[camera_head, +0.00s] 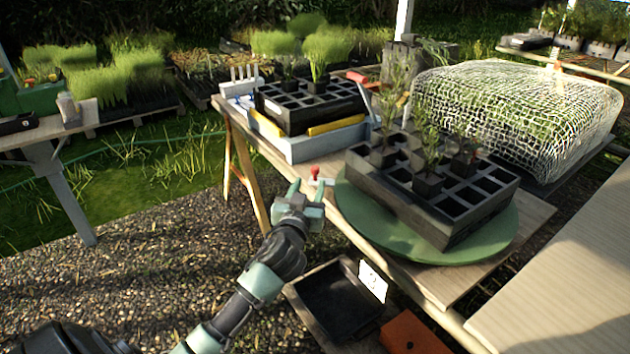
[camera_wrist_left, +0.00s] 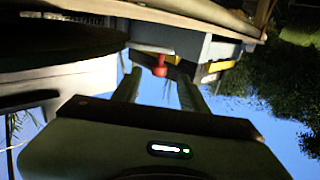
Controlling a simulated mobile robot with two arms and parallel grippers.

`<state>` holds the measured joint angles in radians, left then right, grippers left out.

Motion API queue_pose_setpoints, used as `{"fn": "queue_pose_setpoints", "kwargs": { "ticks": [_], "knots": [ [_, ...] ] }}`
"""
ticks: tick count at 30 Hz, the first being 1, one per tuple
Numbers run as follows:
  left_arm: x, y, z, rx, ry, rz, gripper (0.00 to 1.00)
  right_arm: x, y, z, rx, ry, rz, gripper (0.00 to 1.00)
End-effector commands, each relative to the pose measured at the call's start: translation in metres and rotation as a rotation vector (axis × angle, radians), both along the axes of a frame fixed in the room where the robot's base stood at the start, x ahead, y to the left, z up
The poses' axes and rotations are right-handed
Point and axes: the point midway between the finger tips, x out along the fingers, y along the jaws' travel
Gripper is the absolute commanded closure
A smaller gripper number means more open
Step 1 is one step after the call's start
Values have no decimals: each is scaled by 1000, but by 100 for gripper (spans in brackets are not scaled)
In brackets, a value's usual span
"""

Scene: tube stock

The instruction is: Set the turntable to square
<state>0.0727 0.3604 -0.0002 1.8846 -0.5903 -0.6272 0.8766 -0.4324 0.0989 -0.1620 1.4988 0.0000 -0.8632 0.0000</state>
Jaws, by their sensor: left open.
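The round green turntable (camera_head: 372,215) lies on the wooden table and carries a black cell tray (camera_head: 405,208) with a few seedlings. The tray sits at an angle to the table edge. A small red knob (camera_head: 314,172) stands at the table's front edge, left of the turntable. My left gripper (camera_head: 306,188) is open just in front of this knob, with no contact that I can make out. In the left wrist view the red knob (camera_wrist_left: 160,66) shows beyond and between the two fingers (camera_wrist_left: 158,86). The turntable's underside looks dark there. My right gripper is not in view.
A second black tray (camera_head: 342,108) stands in a grey-blue bin (camera_head: 300,147) behind the knob. A wire mesh cover (camera_head: 520,110) is at the back right. A black open box (camera_head: 340,305) and an orange box (camera_head: 412,335) sit below the table edge.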

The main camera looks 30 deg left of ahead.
Motion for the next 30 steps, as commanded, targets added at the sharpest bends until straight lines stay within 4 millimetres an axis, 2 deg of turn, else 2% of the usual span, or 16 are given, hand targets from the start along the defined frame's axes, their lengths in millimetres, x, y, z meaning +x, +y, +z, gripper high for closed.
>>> {"fn": "queue_pose_setpoints", "kwargs": {
  "ticks": [3,15,19,27,30],
  "knots": [
    [8,4,10,1,-25,4,57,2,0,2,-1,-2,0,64],
    [62,27,9,1,-20,3,57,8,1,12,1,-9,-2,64],
    [69,29,9,0,-21,2,57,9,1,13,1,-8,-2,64],
    [70,30,8,-1,-19,2,57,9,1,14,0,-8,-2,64],
    [70,30,8,-1,-19,2,85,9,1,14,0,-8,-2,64]
  ]
}}
